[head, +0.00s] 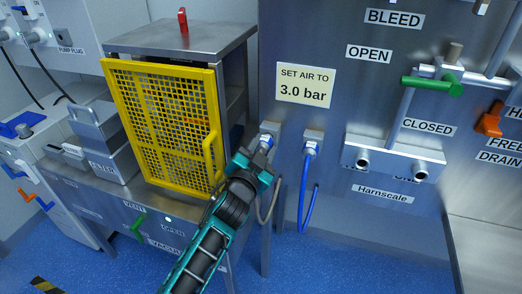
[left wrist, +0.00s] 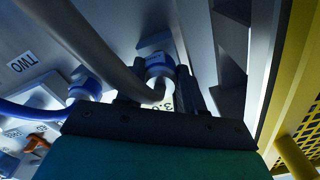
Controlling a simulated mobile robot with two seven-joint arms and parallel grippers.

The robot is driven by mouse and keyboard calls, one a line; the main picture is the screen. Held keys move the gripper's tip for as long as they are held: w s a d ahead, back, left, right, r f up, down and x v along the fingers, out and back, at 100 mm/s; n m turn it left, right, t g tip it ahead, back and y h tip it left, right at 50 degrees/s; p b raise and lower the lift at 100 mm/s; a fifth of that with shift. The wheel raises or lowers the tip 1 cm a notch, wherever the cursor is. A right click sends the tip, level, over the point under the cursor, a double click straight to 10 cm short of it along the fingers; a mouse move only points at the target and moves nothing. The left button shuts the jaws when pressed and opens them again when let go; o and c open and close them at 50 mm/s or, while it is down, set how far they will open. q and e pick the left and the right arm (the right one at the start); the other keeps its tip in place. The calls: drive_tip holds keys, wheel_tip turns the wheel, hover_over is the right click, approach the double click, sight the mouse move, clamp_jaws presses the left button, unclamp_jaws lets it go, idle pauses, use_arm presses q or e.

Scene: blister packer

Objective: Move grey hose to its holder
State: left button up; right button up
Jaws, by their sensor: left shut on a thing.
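The grey hose (head: 271,205) hangs in a loop below a fitting (head: 269,136) on the steel panel, left of the blue hose. In the left wrist view the grey hose (left wrist: 95,45) runs down from the upper left and bends up towards a blue-ringed fitting (left wrist: 158,64). My left gripper (head: 256,160) is at this fitting, shut on the grey hose near its end. Its fingers (left wrist: 158,100) stand either side of the hose in the left wrist view. I cannot make out which part is the hose's holder. My right gripper is not in view.
The blue hose (head: 307,207) hangs from a neighbouring fitting (head: 312,145) close to the right. A yellow mesh guard (head: 165,125) stands close on the left. A green-handled valve (head: 432,86) and a steel manifold (head: 394,160) are on the panel further right.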

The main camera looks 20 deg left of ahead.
use_arm(q)
drive_tip(key=shift+w, duration=0.55)
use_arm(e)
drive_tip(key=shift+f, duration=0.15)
use_arm(q)
drive_tip(key=o, duration=1.2)
drive_tip(key=shift+o, duration=0.2)
drive_tip(key=shift+f, duration=0.1)
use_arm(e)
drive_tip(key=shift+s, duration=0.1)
